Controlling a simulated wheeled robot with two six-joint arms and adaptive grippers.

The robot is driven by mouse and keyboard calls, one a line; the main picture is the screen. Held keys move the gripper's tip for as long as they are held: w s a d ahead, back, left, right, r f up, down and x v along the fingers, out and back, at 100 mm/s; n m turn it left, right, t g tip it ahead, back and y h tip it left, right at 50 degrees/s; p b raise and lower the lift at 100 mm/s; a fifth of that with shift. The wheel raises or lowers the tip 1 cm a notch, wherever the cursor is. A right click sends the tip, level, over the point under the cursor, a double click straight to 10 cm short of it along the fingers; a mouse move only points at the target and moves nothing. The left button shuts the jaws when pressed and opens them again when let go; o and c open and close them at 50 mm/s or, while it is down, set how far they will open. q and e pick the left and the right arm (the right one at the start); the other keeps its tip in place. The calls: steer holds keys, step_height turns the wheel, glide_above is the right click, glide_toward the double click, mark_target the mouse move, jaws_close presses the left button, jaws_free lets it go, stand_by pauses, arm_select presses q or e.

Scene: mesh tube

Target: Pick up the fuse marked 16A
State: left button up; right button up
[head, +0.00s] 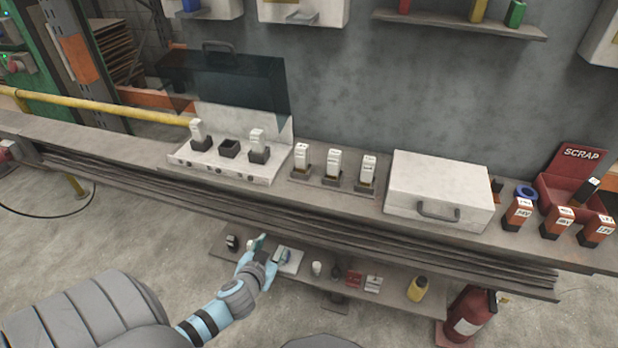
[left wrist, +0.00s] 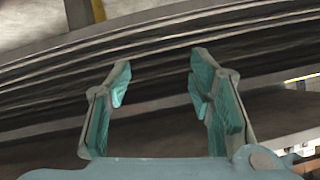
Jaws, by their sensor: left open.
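Three white fuses stand upright in a row of holders on the bench: a left one (head: 302,157), a middle one (head: 333,162) and a right one (head: 367,169). Their markings are too small to read, so I cannot tell which is 16A. Two similar white pieces, a left one (head: 197,132) and a right one (head: 257,143), stand in the white fuse panel (head: 205,166), with an empty dark socket (head: 229,149) between them. My left gripper (head: 272,249) is open and empty, below and in front of the bench edge. It shows open in the left wrist view (left wrist: 155,72). My right gripper is out of view.
A white case (head: 440,180) stands right of the fuse row. Orange blocks (head: 518,212) and a red scrap bin (head: 570,190) are farther right. A dark clear lid (head: 228,82) is raised over the panel. A lower shelf (head: 395,297) with small items lies near my left gripper.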

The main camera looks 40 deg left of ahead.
arm_select(q)
steer(key=w+d+r+t+b, duration=0.1)
steer(key=w+r+t, duration=0.2)
steer(key=r, duration=0.6)
steer(key=n+t+b, duration=0.1)
steer(key=n+t, duration=0.1)
steer(key=t, duration=0.1)
glide_toward(300, 161)
steer(key=shift+y, duration=0.4)
steer(key=x, duration=0.3)
steer(key=d+x, duration=0.1)
steer(key=x, duration=0.1)
steer(key=shift+w+a+f, duration=0.1)
steer(key=shift+w+f, duration=0.1)
steer(key=shift+w, duration=0.25)
steer(key=x, duration=0.6)
steer(key=shift+a+r+b, duration=0.15)
steer(key=shift+a+b, duration=0.2)
steer(key=shift+b, duration=0.05)
steer(key=shift+s, duration=0.15)
jaws_close()
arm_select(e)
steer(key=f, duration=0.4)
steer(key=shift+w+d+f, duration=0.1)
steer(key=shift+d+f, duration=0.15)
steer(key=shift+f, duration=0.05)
